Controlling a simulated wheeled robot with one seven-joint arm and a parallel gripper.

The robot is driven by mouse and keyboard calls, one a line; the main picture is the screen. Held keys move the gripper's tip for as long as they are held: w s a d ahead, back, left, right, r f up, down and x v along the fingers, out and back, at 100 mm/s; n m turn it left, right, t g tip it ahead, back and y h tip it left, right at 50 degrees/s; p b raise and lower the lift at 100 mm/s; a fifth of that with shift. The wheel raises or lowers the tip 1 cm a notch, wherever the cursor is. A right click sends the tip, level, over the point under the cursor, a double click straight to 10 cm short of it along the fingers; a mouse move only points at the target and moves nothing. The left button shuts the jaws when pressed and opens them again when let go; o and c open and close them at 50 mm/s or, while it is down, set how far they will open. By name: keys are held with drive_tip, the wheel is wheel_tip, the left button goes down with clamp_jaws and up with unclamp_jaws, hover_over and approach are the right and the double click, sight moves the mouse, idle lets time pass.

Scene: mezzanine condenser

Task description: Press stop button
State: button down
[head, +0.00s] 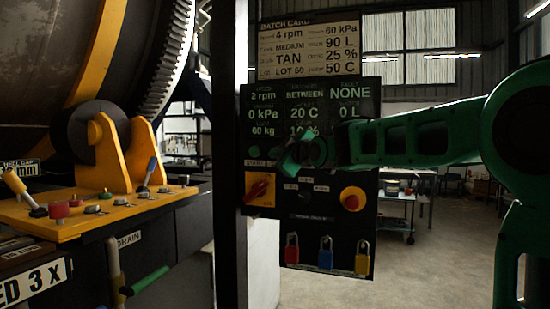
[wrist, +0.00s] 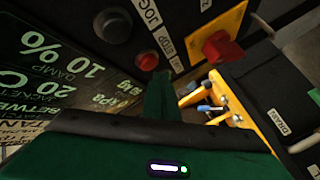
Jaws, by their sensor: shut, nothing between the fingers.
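The control panel (head: 268,225) stands upright on a dark post. In the wrist view a small red round button (wrist: 147,61) sits by a label reading STOP (wrist: 166,44). A larger black knob (wrist: 113,25) is beside it, near a JOG label. My gripper (wrist: 160,85) is shut and empty, its green fingertips close to the red button. I cannot tell whether they touch the panel. In the head view my gripper (head: 288,164) is in front of the panel's middle and hides part of it, and I cannot make out the stop button there.
A red rotary switch on a yellow plate (head: 259,189) is left on the panel, and a red mushroom button (head: 353,199) is at its right. Red, blue and yellow padlocks (head: 325,253) hang below. A drum (head: 55,50) and yellow bracket (head: 110,150) stand left.

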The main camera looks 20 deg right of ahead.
drive_tip(key=shift+w+d, duration=0.1)
idle(0.4)
drive_tip(key=shift+w+d, duration=0.1)
drive_tip(key=shift+w, duration=0.05)
drive_tip(key=shift+w+d, duration=0.3)
drive_tip(key=shift+w, duration=0.1)
idle(0.9)
drive_tip(key=shift+s, duration=0.1)
drive_tip(key=shift+s+a, duration=0.5)
drive_tip(key=shift+s, duration=0.15)
drive_tip(key=s+a, duration=0.1)
drive_tip(key=s, duration=0.1)
drive_tip(key=s+a, duration=0.2)
idle(0.7)
idle(0.5)
